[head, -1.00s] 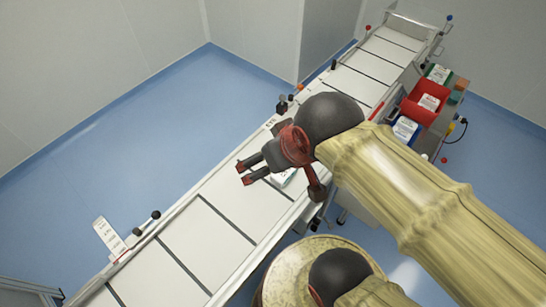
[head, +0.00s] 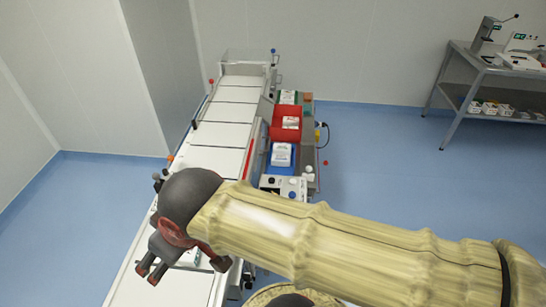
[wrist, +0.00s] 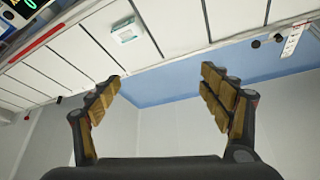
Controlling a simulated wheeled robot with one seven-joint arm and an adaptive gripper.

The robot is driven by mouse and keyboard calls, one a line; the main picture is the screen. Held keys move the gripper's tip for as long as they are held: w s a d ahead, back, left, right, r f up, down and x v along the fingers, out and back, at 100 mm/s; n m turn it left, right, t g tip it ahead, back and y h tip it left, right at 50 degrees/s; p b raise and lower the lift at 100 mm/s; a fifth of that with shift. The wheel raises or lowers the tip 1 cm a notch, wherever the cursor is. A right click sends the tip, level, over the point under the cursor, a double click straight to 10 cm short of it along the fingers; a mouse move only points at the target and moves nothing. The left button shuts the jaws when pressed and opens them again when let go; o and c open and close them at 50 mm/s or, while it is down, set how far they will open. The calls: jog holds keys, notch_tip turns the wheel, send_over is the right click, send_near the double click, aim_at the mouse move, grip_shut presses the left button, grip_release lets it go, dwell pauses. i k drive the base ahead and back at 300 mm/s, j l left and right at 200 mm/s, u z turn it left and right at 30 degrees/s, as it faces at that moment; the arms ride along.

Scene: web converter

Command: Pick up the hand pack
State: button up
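A small white pack with a teal-green label (wrist: 126,32) lies on the pale conveyor belt in the upper left of the wrist view. I take it for the hand pack, but its print is too small to read. In the head view, a pale pack (head: 188,260) shows partly under my gripper, which hides much of it. My gripper (head: 150,273) is over the near part of the conveyor. In the wrist view, my gripper (wrist: 163,76) is open and empty, with its fingers wide apart. The pack is apart from the fingers, beyond the left fingertip.
The conveyor (head: 222,118) runs away from me with raised side rails. On its right are a red bin (head: 287,117) and a blue bin (head: 281,168), each with a white pack. A grey bench (head: 489,61) stands at the back right. The blue floor between is clear.

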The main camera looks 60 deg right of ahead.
aim_at(278, 159)
jog(key=z, duration=2.05)
jog(key=i+l+u, duration=0.1)
jog(key=u, duration=0.65)
jog(key=i+l+u, duration=0.2)
jog(key=l+u, duration=0.2)
jog(key=l, duration=0.7)
jog(key=l+u, duration=0.4)
jog(key=l, duration=1.5)
